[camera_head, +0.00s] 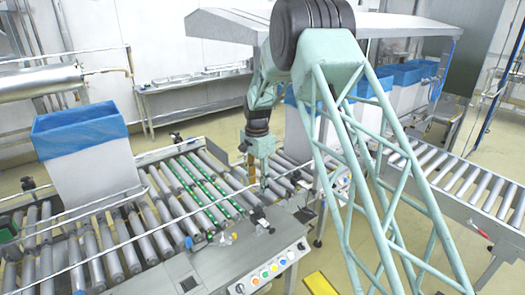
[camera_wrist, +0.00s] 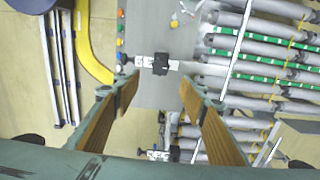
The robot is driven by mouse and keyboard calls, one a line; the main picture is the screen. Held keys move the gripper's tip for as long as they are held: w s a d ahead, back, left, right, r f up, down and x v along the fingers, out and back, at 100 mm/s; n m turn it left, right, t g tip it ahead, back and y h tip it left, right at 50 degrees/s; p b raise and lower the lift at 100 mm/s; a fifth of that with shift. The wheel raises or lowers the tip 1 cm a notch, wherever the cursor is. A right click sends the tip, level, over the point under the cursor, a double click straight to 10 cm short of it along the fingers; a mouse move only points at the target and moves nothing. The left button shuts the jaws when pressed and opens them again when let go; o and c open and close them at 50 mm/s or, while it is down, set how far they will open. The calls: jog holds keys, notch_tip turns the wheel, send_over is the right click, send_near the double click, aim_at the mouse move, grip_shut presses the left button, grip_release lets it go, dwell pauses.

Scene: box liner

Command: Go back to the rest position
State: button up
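My gripper (camera_head: 258,178) hangs down over the roller conveyor (camera_head: 190,190) in the head view, near the conveyor's right end. In the wrist view my gripper (camera_wrist: 160,88) shows two fingers with brown, wood-like pads. They stand well apart with nothing held between them. Below the gap are a grey panel (camera_wrist: 155,95) and a small black fitting (camera_wrist: 160,63).
A white box with a blue liner (camera_head: 85,170) stands on the conveyor at the left. More blue-lined boxes (camera_head: 400,90) stand behind my arm at the right. A control panel with coloured buttons (camera_head: 268,272) is at the front. Another roller conveyor (camera_head: 470,180) runs at the right.

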jog(key=s+d+r+n+t, duration=0.1)
jog(key=s+d+r, duration=0.35)
jog(key=r, duration=0.55)
jog(key=s+d+r+n, duration=0.1)
jog(key=s+d+r, duration=0.4)
jog(key=r, duration=0.4)
jog(key=s+d+r+n+t, duration=0.1)
jog(key=s+d+r, duration=0.2)
jog(key=s+r, duration=0.4)
jog(key=s+d+r+n, duration=0.2)
jog(key=s+d+r, duration=0.25)
jog(key=s, duration=0.45)
jog(key=s+d+r+n+t, duration=0.1)
jog(key=s+d+r, duration=0.2)
jog(key=s, duration=0.6)
jog(key=s+d+r+n, duration=0.1)
jog(key=s+d+r, duration=0.15)
jog(key=s, duration=0.65)
jog(key=s+d+f+n, duration=0.1)
jog(key=s, duration=0.8)
jog(key=s+d+f+n+t+b, duration=0.1)
jog(key=s+d+n, duration=0.1)
jog(key=s, duration=0.8)
jog(key=shift+s+f, duration=0.3)
jog(key=shift+f, duration=0.1)
